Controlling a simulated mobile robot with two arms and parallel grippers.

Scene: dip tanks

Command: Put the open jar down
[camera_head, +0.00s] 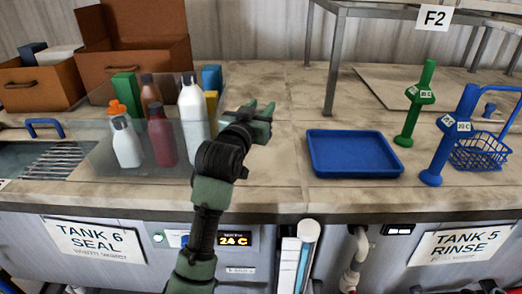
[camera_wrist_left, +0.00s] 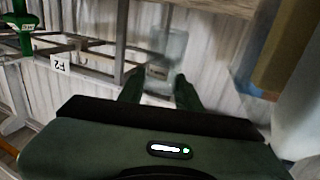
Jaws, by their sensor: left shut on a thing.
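My left gripper (camera_head: 257,115) is above the worktop, right of the bottles and left of the blue tray. In the left wrist view its two dark green fingers (camera_wrist_left: 158,92) are shut on a clear, see-through jar (camera_wrist_left: 168,48). The jar has a pale patch low on its side, and its rim and any contents are too faint to make out. In the head view I cannot pick the jar out against the worktop. My right gripper is not in view.
A clear bin of bottles, including a white one (camera_head: 193,108), stands left of my gripper. The blue tray (camera_head: 352,153) is empty. Green (camera_head: 415,105) and blue (camera_head: 450,140) posts and a blue basket (camera_head: 480,153) stand right. Worktop between bin and tray looks bare.

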